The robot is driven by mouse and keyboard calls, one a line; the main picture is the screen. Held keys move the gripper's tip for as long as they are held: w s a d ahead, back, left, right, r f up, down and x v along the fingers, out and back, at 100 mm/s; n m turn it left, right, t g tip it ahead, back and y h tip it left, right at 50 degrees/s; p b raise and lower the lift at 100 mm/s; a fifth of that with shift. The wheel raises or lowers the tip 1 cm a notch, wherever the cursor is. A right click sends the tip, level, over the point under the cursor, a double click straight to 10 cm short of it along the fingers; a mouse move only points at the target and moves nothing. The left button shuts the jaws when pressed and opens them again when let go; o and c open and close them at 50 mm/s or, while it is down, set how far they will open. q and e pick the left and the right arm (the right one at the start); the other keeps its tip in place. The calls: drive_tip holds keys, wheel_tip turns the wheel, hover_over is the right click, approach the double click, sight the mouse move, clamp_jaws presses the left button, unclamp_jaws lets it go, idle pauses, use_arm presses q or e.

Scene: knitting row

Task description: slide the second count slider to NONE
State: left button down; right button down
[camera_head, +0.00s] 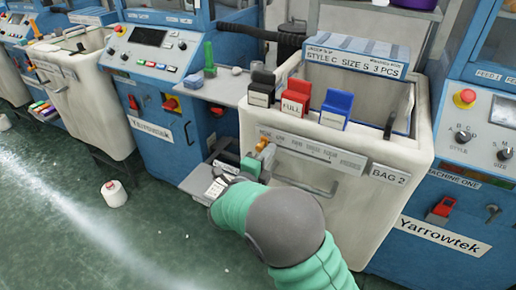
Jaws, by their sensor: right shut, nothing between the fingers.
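The count slider (263,145) is a small orange knob at the left end of a label strip (313,151) on the front of the cream bin marked BAG 2. The first words on the strip are small and hard to read. My right arm, green with a grey joint, reaches up from the bottom. My right gripper (255,161) is shut and empty, just below and left of the orange knob. I cannot tell whether it touches the knob. My left gripper is not in view.
Black, red FULL and blue clips (296,97) stand on the rim of the cream bin (390,165). A bar handle (305,187) sits below the strip. Blue machines (160,100) flank the bin. A white yarn cone (114,193) stands on the open green floor.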

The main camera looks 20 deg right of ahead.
drive_tip(key=shift+s+d, duration=0.35)
drive_tip(key=shift+s, duration=0.15)
drive_tip(key=v, duration=0.8)
drive_tip(key=shift+b, duration=0.35)
